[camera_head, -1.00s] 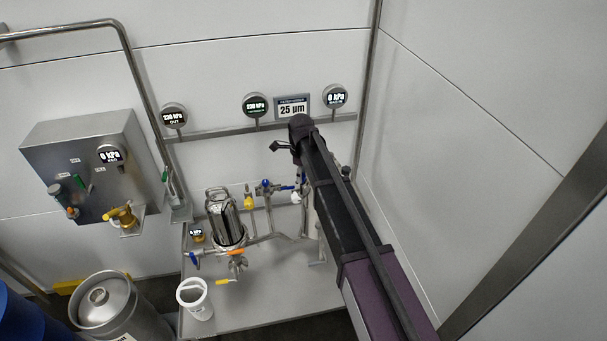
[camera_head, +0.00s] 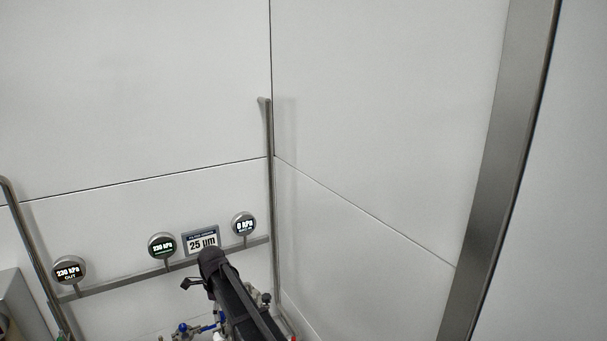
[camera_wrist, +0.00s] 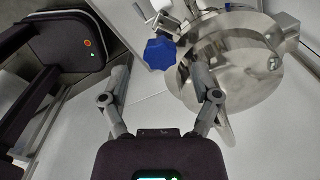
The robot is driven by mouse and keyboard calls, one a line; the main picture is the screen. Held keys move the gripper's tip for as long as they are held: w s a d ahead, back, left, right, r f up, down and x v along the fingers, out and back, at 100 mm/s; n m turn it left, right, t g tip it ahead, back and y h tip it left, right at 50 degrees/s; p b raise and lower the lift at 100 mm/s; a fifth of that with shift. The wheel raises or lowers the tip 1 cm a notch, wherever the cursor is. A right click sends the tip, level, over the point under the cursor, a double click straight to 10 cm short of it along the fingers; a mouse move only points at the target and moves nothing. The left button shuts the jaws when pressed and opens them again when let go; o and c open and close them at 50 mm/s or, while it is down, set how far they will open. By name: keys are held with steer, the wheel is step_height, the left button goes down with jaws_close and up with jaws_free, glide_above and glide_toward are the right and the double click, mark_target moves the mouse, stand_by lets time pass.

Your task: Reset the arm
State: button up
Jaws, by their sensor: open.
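My arm (camera_head: 232,300) reaches up from the bottom edge in the head view, its dark end in front of the wall rail. My gripper's fingers are hidden or too small to tell there. In the wrist view my gripper (camera_wrist: 160,68) is open and empty, its two fingers spread apart. A blue knob (camera_wrist: 160,53) shows beyond and between the fingertips. A shiny round steel vessel (camera_wrist: 240,65) lies behind the right finger. I cannot tell whether the finger touches it.
In the head view, round gauges (camera_head: 162,245) and a 25 µm sign (camera_head: 201,240) stand along the wall rail (camera_head: 120,285). Blue-handled valves (camera_head: 183,328) show at the bottom edge. A vertical steel pipe (camera_head: 271,190) runs near the corner. The upper walls are bare.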

steer(key=shift+a+r+p, duration=0.15)
steer(key=shift+r+p, duration=3.25)
steer(key=shift+r, duration=0.35)
steer(key=shift+r+p, duration=0.45)
